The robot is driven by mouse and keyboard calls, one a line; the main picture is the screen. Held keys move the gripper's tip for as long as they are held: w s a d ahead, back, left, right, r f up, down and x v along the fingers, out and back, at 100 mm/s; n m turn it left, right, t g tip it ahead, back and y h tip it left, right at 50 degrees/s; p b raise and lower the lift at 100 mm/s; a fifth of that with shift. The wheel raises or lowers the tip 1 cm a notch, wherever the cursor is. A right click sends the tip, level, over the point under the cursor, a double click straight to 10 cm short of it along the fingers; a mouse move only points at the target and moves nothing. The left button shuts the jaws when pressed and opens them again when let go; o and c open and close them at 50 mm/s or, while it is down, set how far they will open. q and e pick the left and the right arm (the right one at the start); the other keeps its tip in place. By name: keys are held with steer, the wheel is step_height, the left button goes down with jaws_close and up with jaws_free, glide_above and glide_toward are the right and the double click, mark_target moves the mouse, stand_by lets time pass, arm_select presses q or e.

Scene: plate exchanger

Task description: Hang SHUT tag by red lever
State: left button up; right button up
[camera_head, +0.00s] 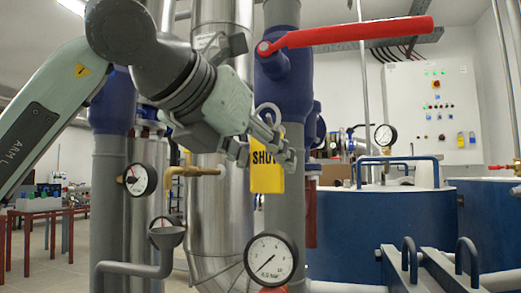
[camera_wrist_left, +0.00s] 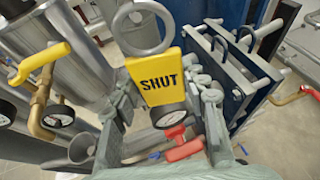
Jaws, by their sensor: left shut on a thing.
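The yellow SHUT tag (camera_head: 267,177) hangs upright below a light ring (camera_head: 266,110). In the left wrist view the tag (camera_wrist_left: 160,84) faces me between the fingers, with its grey ring (camera_wrist_left: 143,27) above. My left gripper (camera_head: 275,143) is shut on the tag near its top and partly covers it. The red lever (camera_head: 350,34) extends to the right from a blue valve (camera_head: 285,85) on a vertical grey pipe. The tag and gripper are below the lever's pivot end, in front of the pipe, and the ring is apart from the lever. My right gripper is not in view.
A pressure gauge (camera_head: 270,258) is below the tag. Another gauge (camera_head: 138,180) and a yellow-handled brass valve (camera_head: 190,172) are to the left. A blue tank (camera_head: 395,225) and a control panel (camera_head: 434,110) stand to the right. Space under the lever's right part is open.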

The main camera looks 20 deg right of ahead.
arm_select(q)
steer(key=shift+w+d+p, duration=0.35)
steer(key=shift+w+d, duration=0.1)
steer(key=shift+w, duration=0.2)
steer(key=shift+w+d, duration=0.3)
steer(key=shift+w, duration=0.1)
steer(key=shift+w+f, duration=0.1)
steer(key=shift+f, duration=0.15)
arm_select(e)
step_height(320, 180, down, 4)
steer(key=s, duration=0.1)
arm_select(q)
steer(key=shift+w+d, duration=0.1)
steer(key=shift+w+d+f+b, duration=0.2)
steer(key=shift+w+f+b, duration=0.05)
steer(key=shift+f+b, duration=0.1)
steer(key=shift+w+f, duration=0.1)
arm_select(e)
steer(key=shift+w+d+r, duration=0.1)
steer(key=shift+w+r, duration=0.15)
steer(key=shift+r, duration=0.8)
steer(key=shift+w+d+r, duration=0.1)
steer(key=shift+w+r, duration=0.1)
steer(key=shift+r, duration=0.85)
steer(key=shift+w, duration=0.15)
arm_select(q)
steer(key=o, duration=1.2)
steer(key=shift+c, duration=0.2)
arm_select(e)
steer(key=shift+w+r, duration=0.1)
